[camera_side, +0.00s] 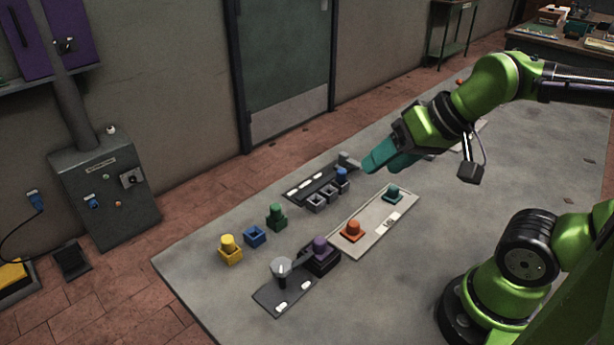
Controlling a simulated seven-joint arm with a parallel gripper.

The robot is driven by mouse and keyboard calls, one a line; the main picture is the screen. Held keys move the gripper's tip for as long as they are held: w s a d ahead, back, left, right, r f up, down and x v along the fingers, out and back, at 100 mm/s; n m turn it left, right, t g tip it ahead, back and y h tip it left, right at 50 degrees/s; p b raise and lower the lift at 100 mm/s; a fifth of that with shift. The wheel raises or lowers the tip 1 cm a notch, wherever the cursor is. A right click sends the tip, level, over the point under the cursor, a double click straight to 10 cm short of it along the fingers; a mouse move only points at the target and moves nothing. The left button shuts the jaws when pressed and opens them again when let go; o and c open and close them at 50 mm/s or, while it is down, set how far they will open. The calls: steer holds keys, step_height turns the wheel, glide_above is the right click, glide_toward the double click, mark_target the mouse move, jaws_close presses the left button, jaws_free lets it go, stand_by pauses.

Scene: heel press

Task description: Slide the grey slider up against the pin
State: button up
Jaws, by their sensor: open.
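My gripper (373,162), with teal fingers, is above the right end of a dark track plate (298,190) in the middle of the table. It is open, though the gap between its fingers is hard to see from this side. A small grey block (347,160), probably the grey slider, is at the right end of that plate, just left of the fingertips in the picture. I cannot tell whether the fingers touch it. I cannot make out the pin clearly.
Grey open boxes (315,204) and a blue piece (342,175) stand along the plate's front. A pale tray (372,222) holds orange and teal pieces. A dark plate (268,297) with a grey-topped post and a purple piece (320,245) lies nearer. Yellow, blue and green pieces stand left.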

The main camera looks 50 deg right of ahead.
steer(key=shift+d+f, duration=0.15)
steer(key=shift+f, duration=0.05)
steer(key=shift+c, duration=0.2)
steer(key=n+g+h, duration=0.2)
steer(key=n+g, duration=0.2)
steer(key=g, duration=0.3)
glide_above(344, 154)
steer(key=shift+f, duration=2.6)
step_height(344, 154, down, 16)
steer(key=shift+d+f, duration=0.1)
steer(key=shift+f, duration=0.15)
jaws_close()
